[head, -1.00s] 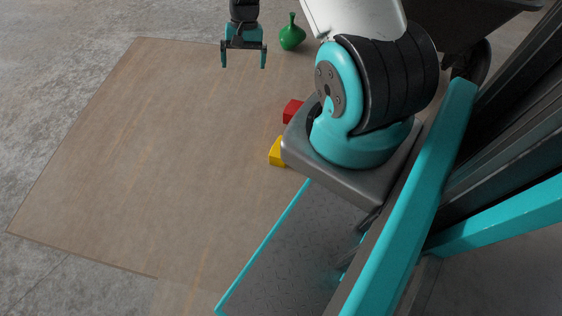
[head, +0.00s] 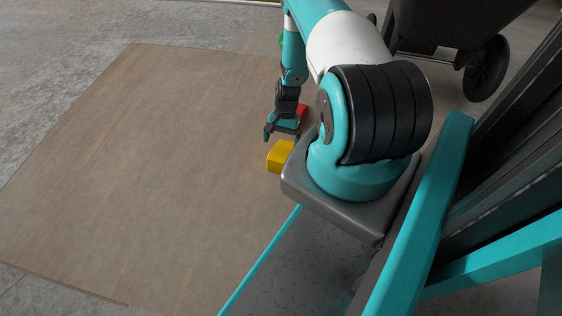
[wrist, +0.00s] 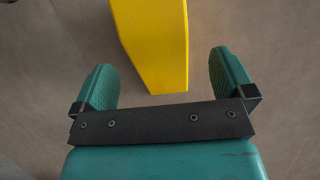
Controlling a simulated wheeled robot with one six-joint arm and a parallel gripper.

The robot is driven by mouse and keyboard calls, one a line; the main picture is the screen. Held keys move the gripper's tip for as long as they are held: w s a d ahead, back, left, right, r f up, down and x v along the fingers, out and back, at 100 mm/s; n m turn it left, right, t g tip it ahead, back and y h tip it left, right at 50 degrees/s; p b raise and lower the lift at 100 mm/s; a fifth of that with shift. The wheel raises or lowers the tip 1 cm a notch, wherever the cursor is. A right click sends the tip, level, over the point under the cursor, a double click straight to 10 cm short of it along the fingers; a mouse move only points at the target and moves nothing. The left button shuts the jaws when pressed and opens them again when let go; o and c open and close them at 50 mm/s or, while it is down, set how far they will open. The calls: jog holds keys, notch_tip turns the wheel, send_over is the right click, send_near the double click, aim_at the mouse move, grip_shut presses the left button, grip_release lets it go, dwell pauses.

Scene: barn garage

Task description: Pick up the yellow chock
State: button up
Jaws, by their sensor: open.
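The yellow chock (head: 280,156) lies on the brown board on the floor, just left of my arm's base in the head view. In the wrist view the yellow chock (wrist: 154,42) fills the top middle, its near end close to the space between the fingers. My gripper (wrist: 168,78) is open and empty, one teal finger to each side of that space. In the head view my gripper (head: 282,132) is just above and beside the chock, partly in front of a red block. I cannot tell the exact height of the fingers over the chock.
The red block (head: 300,112) sits just beyond the yellow chock, partly hidden by my gripper. The brown board (head: 140,170) is bare on the left. A dark wheeled cart (head: 460,30) stands at the back right. A green thing behind my arm is mostly hidden.

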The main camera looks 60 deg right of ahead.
aim_at(281, 150)
jog(key=b+x, duration=0.1)
jog(key=x, duration=0.1)
jog(key=b+x, duration=0.3)
jog(key=x, duration=0.2)
jog(key=shift+s+d+f+b, duration=0.1)
jog(key=shift+s+d+b, duration=0.05)
jog(key=shift+d+b, duration=0.15)
jog(key=shift+a, duration=0.1)
jog(key=shift+c, duration=0.5)
jog(key=c, duration=1.2)
